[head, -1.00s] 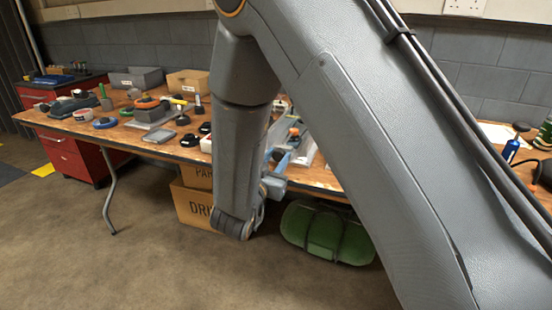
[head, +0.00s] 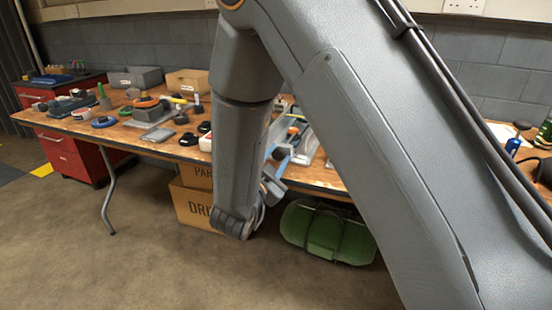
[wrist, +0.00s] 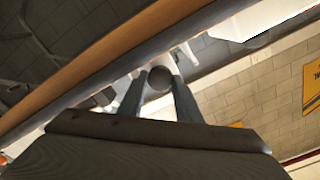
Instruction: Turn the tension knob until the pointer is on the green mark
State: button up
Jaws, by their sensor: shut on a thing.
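In the wrist view a round, dark grey knob (wrist: 159,78) sits between the two fingers of my gripper (wrist: 160,88). The fingers are shut on it, one on each side. In the head view my gripper (head: 281,154) is at the front edge of the bench, partly behind my own arm. The knob's fixture, with pale rails (head: 308,150), shows just right of my forearm. I cannot make out the pointer or the green mark in either view.
The wooden workbench (head: 70,128) holds several tools and parts left of my arm. A blue bottle (head: 512,147) stands at the right. Under the bench are cardboard boxes (head: 194,207) and a green case (head: 325,233). The floor in front is clear.

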jog(key=shift+f+m+b, duration=0.1)
jog(key=shift+m+b, duration=0.55)
jog(key=shift+m, duration=1.45)
jog(key=o, duration=1)
jog(key=shift+s, duration=0.1)
jog(key=shift+d, duration=0.1)
jog(key=shift+s, duration=0.1)
